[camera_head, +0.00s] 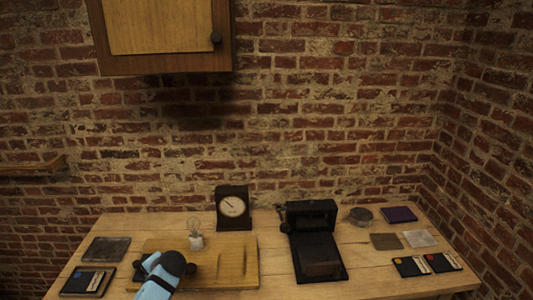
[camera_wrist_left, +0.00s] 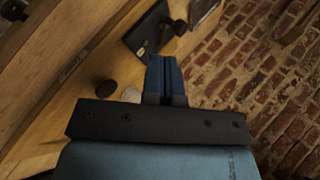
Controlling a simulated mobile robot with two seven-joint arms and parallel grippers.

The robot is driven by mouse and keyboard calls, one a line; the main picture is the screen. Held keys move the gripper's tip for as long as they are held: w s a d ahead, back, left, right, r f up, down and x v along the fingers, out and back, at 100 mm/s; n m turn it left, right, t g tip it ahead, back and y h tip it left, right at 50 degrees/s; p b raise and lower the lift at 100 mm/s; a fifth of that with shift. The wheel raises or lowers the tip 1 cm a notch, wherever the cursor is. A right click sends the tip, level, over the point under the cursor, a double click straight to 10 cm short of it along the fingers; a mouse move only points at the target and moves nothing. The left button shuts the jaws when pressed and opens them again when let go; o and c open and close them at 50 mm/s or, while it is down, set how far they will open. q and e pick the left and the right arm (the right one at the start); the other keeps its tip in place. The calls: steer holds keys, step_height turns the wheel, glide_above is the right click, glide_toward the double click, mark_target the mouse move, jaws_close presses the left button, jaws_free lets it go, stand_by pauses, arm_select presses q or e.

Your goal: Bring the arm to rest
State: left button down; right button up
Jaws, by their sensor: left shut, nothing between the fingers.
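My left arm, light blue with dark joints, comes in at the bottom left of the head view, over the front of the wooden table (camera_head: 378,284). In the left wrist view my left gripper (camera_wrist_left: 164,62) has its blue fingers together with nothing between them. It is tilted over the table's edge, apart from the objects there. In the head view its fingertips are hard to make out beside the dark wrist. My right gripper shows in neither view.
A wooden board (camera_head: 251,270) lies beside my left arm. Flat plates lie at both sides. A wall cabinet (camera_head: 160,28) hangs above; the brick wall closes the back.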

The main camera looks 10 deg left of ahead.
arm_select(q)
steer(key=s+d+f+m+t+h, duration=0.1)
steer(key=s+d+f+t+h, duration=0.15)
steer(key=s+d+f, duration=0.35)
steer(key=s+d+f+t+h, duration=0.2)
steer(key=s+d+f+h, duration=0.2)
steer(key=s+d, duration=0.45)
steer(key=s+d+r+n+t+h, duration=0.2)
steer(key=s+d+h, duration=0.3)
steer(key=s+d, duration=0.4)
steer(key=s+r+t, duration=0.1)
steer(key=s, duration=0.3)
steer(key=shift+s+d+r, duration=0.15)
steer(key=shift+d+r, duration=0.05)
steer(key=shift+d, duration=0.1)
